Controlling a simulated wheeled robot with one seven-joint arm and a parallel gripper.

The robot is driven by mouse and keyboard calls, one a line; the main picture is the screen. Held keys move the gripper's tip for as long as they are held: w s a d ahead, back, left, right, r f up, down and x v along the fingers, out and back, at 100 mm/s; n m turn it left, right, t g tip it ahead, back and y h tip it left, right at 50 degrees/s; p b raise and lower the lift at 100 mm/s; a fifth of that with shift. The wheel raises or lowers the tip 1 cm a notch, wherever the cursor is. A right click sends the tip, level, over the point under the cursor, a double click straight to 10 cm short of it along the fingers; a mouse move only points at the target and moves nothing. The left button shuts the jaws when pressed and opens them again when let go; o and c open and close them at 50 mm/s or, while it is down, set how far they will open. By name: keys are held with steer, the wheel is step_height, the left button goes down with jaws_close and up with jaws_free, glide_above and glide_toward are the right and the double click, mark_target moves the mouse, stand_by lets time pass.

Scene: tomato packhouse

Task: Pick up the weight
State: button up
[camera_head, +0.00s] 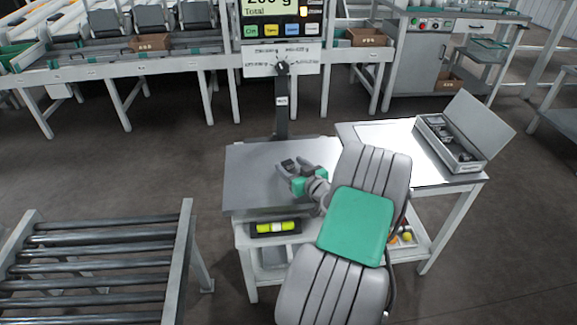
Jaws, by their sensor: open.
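My gripper (291,168) is low over the grey scale platform (255,165), near its right part, with its jaws open. A small dark piece (288,164) shows at the fingertips; I cannot tell whether it is the weight or part of a finger. The scale display (283,18) above shows a figure in grams that is cut off at the top, with "Total" below. An open grey case (482,125) on the right of the bench holds small dark items, too small to tell apart.
The bench top (385,135) between platform and case is partly hidden by my arm. A spirit level (275,227) with yellow-green vials is at the platform's front. A roller conveyor (100,262) stands at lower left. The display post (282,105) rises behind the platform.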

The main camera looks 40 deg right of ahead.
jaws_close()
stand_by(0.5)
